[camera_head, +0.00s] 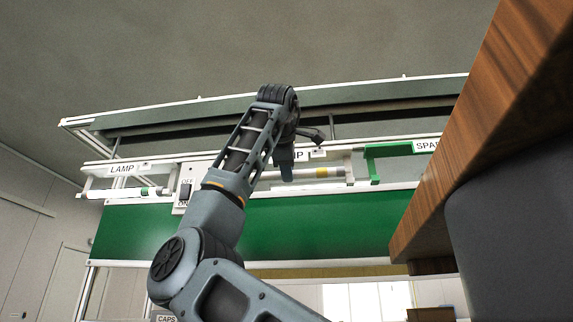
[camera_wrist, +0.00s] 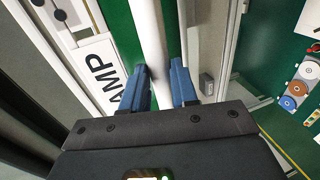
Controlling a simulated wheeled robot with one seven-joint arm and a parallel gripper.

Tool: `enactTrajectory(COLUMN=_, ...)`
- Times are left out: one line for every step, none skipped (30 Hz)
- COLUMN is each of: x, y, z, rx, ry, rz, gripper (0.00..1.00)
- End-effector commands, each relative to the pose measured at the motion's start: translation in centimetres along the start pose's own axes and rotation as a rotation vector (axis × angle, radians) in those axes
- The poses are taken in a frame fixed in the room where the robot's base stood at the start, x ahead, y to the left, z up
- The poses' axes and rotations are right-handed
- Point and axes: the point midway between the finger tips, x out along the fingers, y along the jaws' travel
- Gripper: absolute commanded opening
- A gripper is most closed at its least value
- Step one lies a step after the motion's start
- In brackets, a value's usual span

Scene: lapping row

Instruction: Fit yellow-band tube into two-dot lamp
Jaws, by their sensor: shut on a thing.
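My gripper (camera_head: 287,172) is up at the right-hand lamp. In the wrist view its two blue fingers (camera_wrist: 160,82) are shut on a white tube (camera_wrist: 149,30). In the head view the tube (camera_head: 318,173) lies level below the lamp's sign, with a yellow band near its right end. That end appears close to the lamp's white end bracket (camera_head: 351,163); I cannot tell whether it is seated. The tube's left part is hidden behind my arm. The lamp's sign (camera_wrist: 98,72) reads "AMP" in the wrist view, and a plate with two black dots (camera_wrist: 60,14) is beside it.
Another lamp (camera_head: 123,168) at the left holds a tube (camera_head: 128,192). A switch box (camera_head: 187,190) stands between the lamps. A green bracket (camera_head: 390,150) hangs by the "SPA..." sign (camera_head: 426,146). A wooden top (camera_head: 480,120) juts in at the right. A green panel (camera_head: 310,228) is below the lamps.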

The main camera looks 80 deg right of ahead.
Motion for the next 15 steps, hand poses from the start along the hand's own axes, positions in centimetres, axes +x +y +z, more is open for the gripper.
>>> enactTrajectory(x=0.3, y=0.1, z=0.0, rx=0.0, ry=-0.001, rz=0.0, gripper=0.0)
enactTrajectory(x=0.4, y=0.2, z=0.1, rx=0.0, ry=-0.001, rz=0.0, gripper=0.0)
enactTrajectory(x=0.6, y=0.2, z=0.1, rx=0.0, ry=-0.002, rz=0.0, gripper=0.0)
enactTrajectory(x=0.8, y=0.3, z=0.1, rx=0.0, ry=-0.002, rz=0.0, gripper=0.0)
enactTrajectory(x=0.9, y=0.3, z=0.1, rx=0.0, ry=-0.002, rz=0.0, gripper=0.0)
enactTrajectory(x=1.2, y=0.4, z=0.1, rx=0.0, ry=-0.002, rz=0.0, gripper=0.0)
enactTrajectory(x=1.3, y=0.4, z=0.1, rx=0.0, ry=-0.002, rz=0.0, gripper=0.0)
enactTrajectory(x=1.5, y=0.4, z=0.1, rx=0.0, ry=-0.002, rz=0.0, gripper=0.0)
enactTrajectory(x=1.7, y=0.5, z=0.1, rx=0.0, ry=-0.001, rz=0.0, gripper=0.0)
enactTrajectory(x=1.8, y=0.5, z=0.1, rx=0.0, ry=-0.001, rz=0.0, gripper=0.0)
enactTrajectory(x=2.0, y=0.5, z=0.1, rx=0.0, ry=-0.001, rz=0.0, gripper=0.0)
enactTrajectory(x=2.2, y=0.6, z=0.1, rx=0.0, ry=-0.001, rz=0.0, gripper=0.0)
enactTrajectory(x=2.3, y=0.3, z=0.1, rx=0.0, ry=-0.001, rz=0.0, gripper=0.0)
enactTrajectory(x=2.3, y=0.0, z=0.1, rx=0.0, ry=-0.002, rz=0.001, gripper=0.0)
enactTrajectory(x=2.3, y=-0.1, z=0.1, rx=0.0, ry=-0.002, rz=0.001, gripper=0.0)
